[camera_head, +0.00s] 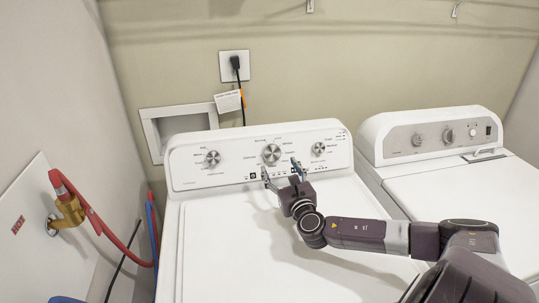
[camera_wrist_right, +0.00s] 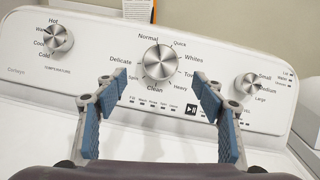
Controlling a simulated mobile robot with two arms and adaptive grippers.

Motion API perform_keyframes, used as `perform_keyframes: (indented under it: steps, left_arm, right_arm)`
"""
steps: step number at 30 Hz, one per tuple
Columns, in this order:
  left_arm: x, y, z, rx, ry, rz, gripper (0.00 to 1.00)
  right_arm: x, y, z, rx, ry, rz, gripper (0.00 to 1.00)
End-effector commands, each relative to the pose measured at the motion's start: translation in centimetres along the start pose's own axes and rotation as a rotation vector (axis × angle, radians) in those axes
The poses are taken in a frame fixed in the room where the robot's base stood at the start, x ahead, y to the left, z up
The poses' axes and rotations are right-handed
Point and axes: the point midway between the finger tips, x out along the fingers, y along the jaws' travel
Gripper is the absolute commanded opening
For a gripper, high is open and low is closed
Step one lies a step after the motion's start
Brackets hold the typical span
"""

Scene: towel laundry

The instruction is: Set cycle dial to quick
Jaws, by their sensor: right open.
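The cycle dial (camera_head: 271,153) is the large silver knob in the middle of the washer's control panel. In the right wrist view the cycle dial (camera_wrist_right: 158,61) has labels around it, with Normal at the top and Quick just to the upper right. I cannot tell which label it points at. My right gripper (camera_head: 281,168) is open in front of the panel, just below the dial. In the right wrist view its blue-padded fingers (camera_wrist_right: 158,80) stand apart on either side of the dial's lower part, with nothing between them. My left gripper is not in view.
The temperature knob (camera_wrist_right: 58,38) is left of the dial and the load size knob (camera_wrist_right: 249,84) right, near the right finger. A dryer (camera_head: 440,135) stands to the right. A red hose (camera_head: 95,215) hangs at the left wall. The washer lid (camera_head: 230,245) is clear.

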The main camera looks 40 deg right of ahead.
Motion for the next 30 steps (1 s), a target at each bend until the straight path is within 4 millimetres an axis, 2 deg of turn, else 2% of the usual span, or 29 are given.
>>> perform_keyframes:
  steps: [6, 13, 18, 26, 30]
  left_arm:
    - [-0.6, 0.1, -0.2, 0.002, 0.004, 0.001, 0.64]
    - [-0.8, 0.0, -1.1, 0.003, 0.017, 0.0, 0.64]
    - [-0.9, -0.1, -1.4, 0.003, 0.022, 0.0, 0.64]
    - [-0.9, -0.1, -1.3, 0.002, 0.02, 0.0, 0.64]
    - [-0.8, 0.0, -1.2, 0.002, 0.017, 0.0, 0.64]
  right_arm:
    - [3.3, 0.0, 0.2, 0.003, -0.002, -0.003, 0.63]
    - [5.8, 0.0, 0.1, 0.002, -0.001, -0.002, 0.63]
    - [6.6, 0.0, 0.1, 0.001, 0.0, 0.0, 0.63]
    - [6.6, 0.0, 0.0, 0.001, 0.0, 0.001, 0.63]
    - [6.6, 0.0, 0.0, 0.001, 0.0, 0.001, 0.49]
